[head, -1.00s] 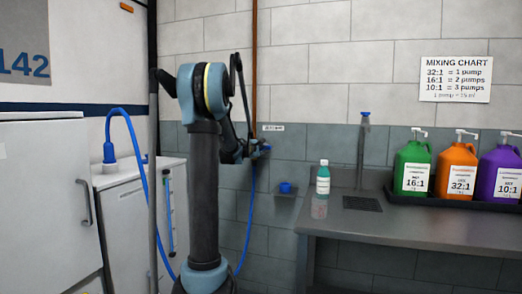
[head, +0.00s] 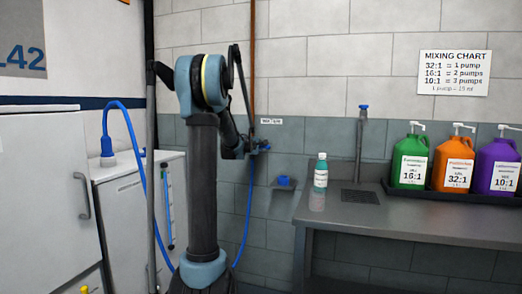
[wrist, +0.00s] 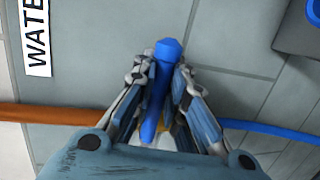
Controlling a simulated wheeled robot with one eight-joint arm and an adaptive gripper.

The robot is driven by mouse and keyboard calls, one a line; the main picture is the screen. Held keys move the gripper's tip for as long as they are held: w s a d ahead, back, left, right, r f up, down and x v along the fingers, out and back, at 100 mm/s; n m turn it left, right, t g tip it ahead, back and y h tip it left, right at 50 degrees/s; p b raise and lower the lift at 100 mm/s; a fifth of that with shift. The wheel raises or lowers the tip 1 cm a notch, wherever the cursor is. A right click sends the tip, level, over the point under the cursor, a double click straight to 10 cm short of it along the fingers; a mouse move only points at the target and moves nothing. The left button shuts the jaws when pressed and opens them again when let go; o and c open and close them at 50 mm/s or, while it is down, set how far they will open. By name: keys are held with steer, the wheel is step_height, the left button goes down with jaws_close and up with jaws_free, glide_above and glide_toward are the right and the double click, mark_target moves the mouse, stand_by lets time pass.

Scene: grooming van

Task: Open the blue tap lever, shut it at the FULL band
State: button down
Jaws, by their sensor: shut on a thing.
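The blue tap lever (wrist: 160,85) stands between my gripper's fingers in the wrist view, its rounded end showing past the fingertips. My gripper (wrist: 165,82) is shut on it. In the head view the tap (head: 263,145) is a small blue fitting on the wall, right beside my gripper (head: 250,147), which my arm partly hides. A blue hose (head: 247,215) hangs below the tap. Another part of the blue hose (head: 130,122) loops into the top of a white tank (head: 120,205). An upright blue tube (head: 168,215) shows on the tank; no FULL band is readable.
A grey counter (head: 380,215) at right bears a teal bottle (head: 321,173) and green, orange and purple jugs (head: 412,162). A copper pipe (head: 252,70) runs up the wall. A white cabinet (head: 40,190) stands at left.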

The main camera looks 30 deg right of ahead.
steer(key=shift+s+d+f, duration=0.15)
steer(key=shift+s, duration=0.15)
steer(key=c, duration=1.6)
jaws_free()
steer(key=shift+w, duration=0.1)
steer(key=v, duration=1.2)
steer(key=shift+w, duration=0.1)
